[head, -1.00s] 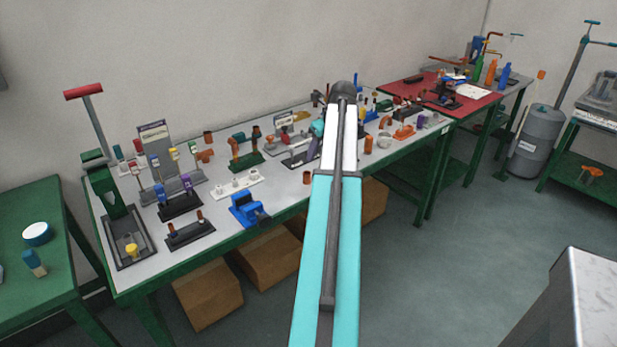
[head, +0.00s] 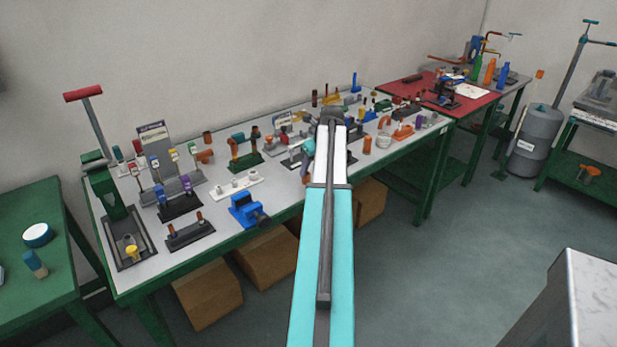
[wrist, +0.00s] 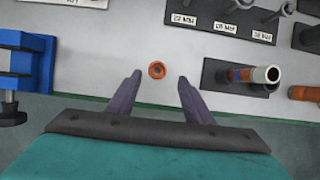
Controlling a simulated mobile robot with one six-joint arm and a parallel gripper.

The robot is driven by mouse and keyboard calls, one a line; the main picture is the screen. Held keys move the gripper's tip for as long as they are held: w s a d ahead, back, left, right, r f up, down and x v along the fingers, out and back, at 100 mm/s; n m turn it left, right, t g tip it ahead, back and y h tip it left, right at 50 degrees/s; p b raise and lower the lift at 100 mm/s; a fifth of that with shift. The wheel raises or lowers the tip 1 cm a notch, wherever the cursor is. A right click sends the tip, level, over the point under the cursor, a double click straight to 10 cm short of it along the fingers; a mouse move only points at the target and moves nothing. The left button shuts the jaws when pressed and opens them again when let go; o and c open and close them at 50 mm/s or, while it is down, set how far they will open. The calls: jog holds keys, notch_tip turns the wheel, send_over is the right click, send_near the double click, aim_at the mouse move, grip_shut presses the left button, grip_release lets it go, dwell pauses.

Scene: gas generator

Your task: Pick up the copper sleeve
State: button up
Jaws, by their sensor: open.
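The copper sleeve (wrist: 157,70) is a small orange ring seen from above in the wrist view. It stands on the grey bench top near the front edge, with its dark bore showing. My gripper (wrist: 160,78) is open, with one dark finger on each side of the sleeve's position in the picture. Nothing is held between the fingers. I cannot tell how high the fingertips are above the bench. In the head view my arm covers much of the gripper and the area around the sleeve.
A blue vise (wrist: 22,70) stands to the left. A dark rack (wrist: 225,88) with a metal-and-copper tube (wrist: 262,74) is close on the right, with another copper piece (wrist: 304,94) beyond. Labelled holders line the back. Bare bench surrounds the sleeve.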

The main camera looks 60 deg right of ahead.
aim_at(306, 178)
dwell(0.3)
jog(key=shift+p+x, duration=0.6)
jog(key=shift+x, duration=2)
jog(key=shift+w+a+r, duration=0.1)
jog(key=shift+w+a, duration=0.05)
jog(key=c, duration=1)
